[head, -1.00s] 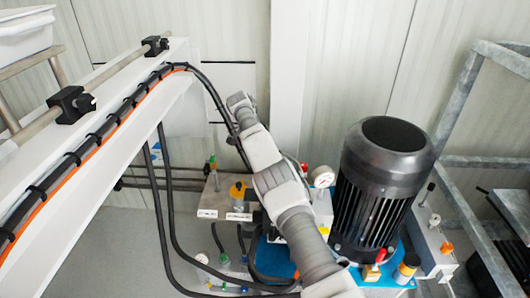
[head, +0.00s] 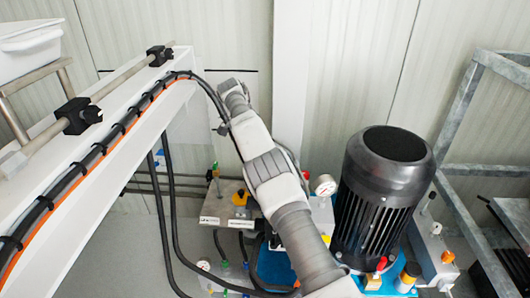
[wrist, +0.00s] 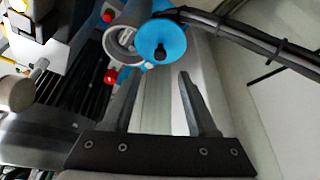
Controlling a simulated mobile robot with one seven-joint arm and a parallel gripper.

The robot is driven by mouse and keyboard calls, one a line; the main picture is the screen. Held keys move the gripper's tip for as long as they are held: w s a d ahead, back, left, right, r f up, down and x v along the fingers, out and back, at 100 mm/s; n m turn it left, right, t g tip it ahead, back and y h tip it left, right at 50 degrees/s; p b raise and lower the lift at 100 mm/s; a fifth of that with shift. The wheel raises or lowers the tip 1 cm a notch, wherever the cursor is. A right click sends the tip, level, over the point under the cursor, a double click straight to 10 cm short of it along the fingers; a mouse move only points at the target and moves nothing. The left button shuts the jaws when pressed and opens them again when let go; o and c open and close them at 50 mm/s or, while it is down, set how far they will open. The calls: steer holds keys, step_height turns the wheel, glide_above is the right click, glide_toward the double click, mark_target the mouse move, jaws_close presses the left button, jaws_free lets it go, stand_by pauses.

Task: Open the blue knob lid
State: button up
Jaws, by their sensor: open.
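The blue round lid (wrist: 175,42) with a black knob at its middle is in the wrist view, near the top centre. My gripper (wrist: 160,76) shows in the wrist view with two dark fingers spread apart and nothing between them. The lid lies beyond the fingertips in the picture, and I see no contact. In the head view my arm reaches up across the middle, its far end in front of the back wall; the fingers and the blue lid cannot be made out there.
A white beam (head: 110,150) with black hoses runs along the left. In the wrist view, a black cable (wrist: 250,42) passes right of the lid. A grey metal frame (head: 455,120) stands at right.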

steer(key=p+v, duration=0.4)
steer(key=v, duration=0.5)
steer(key=shift+r, duration=0.1)
